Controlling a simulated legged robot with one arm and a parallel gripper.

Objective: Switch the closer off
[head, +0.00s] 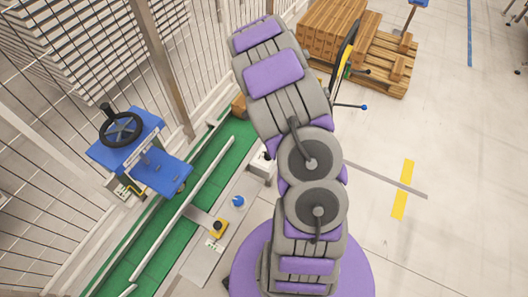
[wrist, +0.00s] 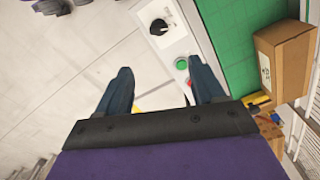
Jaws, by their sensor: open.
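No label marks which device is the closer, so I cannot tell. In the wrist view, a pale control panel (wrist: 176,44) has a black rotary knob (wrist: 158,26), a green button (wrist: 181,64) and a bit of red (wrist: 189,83) beside my right finger. My gripper (wrist: 162,82) is open and empty, its dark fingers spread over the floor and the panel's edge. The right finger overlaps the panel's lower end; I cannot tell whether it touches. In the head view my arm hides the gripper. A small white box (head: 262,163) shows partly behind the arm there.
A green conveyor (head: 205,160) with rails runs along the wire fence (head: 60,70). A cardboard box (wrist: 284,60) sits on the conveyor.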

